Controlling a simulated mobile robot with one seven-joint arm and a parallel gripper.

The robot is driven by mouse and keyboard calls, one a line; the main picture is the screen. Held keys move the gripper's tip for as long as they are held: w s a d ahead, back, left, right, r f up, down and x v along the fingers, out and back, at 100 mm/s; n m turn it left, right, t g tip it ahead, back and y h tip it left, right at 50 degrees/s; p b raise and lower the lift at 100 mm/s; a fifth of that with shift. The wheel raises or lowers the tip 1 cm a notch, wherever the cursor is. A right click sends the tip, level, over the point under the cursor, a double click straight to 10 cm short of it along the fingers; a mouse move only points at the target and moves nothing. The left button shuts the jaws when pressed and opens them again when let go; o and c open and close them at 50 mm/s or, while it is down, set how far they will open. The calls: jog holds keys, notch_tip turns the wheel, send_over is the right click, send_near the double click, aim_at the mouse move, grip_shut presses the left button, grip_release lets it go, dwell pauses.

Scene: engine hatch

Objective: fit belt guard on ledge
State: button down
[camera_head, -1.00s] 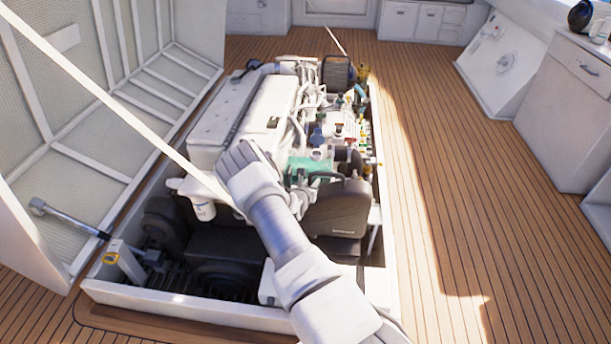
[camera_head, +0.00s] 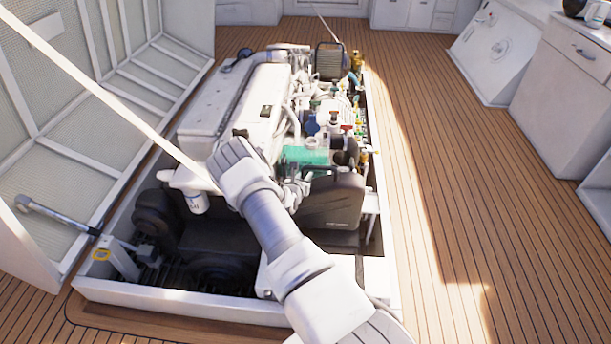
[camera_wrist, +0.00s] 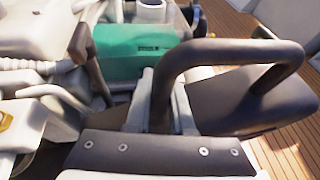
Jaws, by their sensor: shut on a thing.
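The belt guard (camera_head: 332,205) is a dark panel with a looped handle on top, at the near right end of the engine. In the wrist view its dark handle (camera_wrist: 225,48) arches up and its body (camera_wrist: 245,105) extends to the right. My gripper (camera_wrist: 160,100) has two grey fingers shut on the left leg of the handle. In the head view my wrist and arm cover the fingers and the guard's left side. I cannot make out the ledge, or tell whether the guard touches anything below.
The white engine (camera_head: 235,115) stands in the open hatch, with a green part (camera_head: 305,155) close behind the handle. A white rim (camera_head: 180,300) borders the pit. The raised hatch lid (camera_head: 75,150) is on the left. The wooden deck (camera_head: 440,200) on the right is clear.

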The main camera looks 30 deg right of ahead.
notch_tip(320, 180, down, 8)
jog(key=w+b, duration=0.1)
jog(key=b, duration=0.5)
jog(key=shift+d+r, duration=0.15)
jog(key=shift+d, duration=0.2)
jog(key=shift+f, duration=0.4)
dwell(1.0)
